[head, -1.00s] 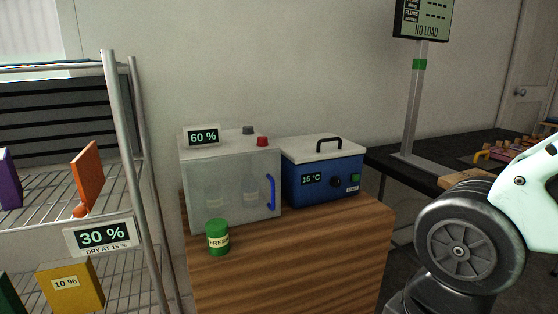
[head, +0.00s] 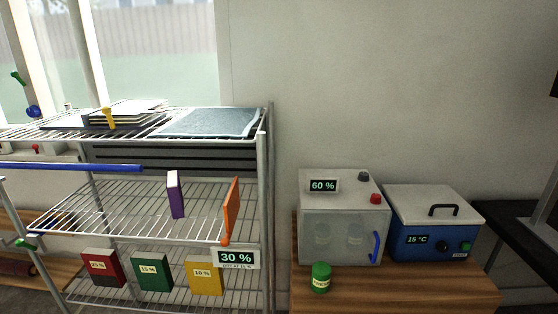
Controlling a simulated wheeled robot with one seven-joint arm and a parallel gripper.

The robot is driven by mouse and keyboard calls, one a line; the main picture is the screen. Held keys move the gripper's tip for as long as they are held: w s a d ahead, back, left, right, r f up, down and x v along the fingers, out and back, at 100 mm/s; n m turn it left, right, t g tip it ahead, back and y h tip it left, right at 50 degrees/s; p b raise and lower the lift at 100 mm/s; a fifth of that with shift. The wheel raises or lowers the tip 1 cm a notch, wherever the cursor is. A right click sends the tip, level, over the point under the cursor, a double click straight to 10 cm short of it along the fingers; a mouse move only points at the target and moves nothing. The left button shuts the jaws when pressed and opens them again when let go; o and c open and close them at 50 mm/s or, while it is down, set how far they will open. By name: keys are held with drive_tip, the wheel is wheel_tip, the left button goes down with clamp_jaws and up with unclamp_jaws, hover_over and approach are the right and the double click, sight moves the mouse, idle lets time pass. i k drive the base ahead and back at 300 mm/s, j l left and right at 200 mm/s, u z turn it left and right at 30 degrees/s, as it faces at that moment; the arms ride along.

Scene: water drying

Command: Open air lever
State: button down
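No label in the head view tells which part is the air lever. Several lever-like parts show at the wire drying rack (head: 266,180). A yellow handle (head: 108,118) shows at the top shelf. A green handle (head: 18,77) and a blue knob (head: 33,111) are at the far left by the window. Another green handle (head: 26,243) sits lower left. My gripper is not in view.
A 30 % display (head: 236,258) hangs at the rack. Red (head: 103,268), green (head: 152,272) and yellow (head: 205,276) labelled boxes sit low. On a wooden cabinet (head: 400,292) stand a 60 % clear-fronted box (head: 340,230), a blue 15 °C box (head: 432,240) and a green jar (head: 321,278).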

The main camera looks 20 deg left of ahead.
sight(20, 242)
drive_tip(key=u, duration=2.4)
drive_tip(key=i+l+u, duration=0.1)
drive_tip(key=i, duration=0.4)
drive_tip(key=i+l, duration=0.4)
drive_tip(key=i+j+u, duration=0.05)
drive_tip(key=i, duration=0.05)
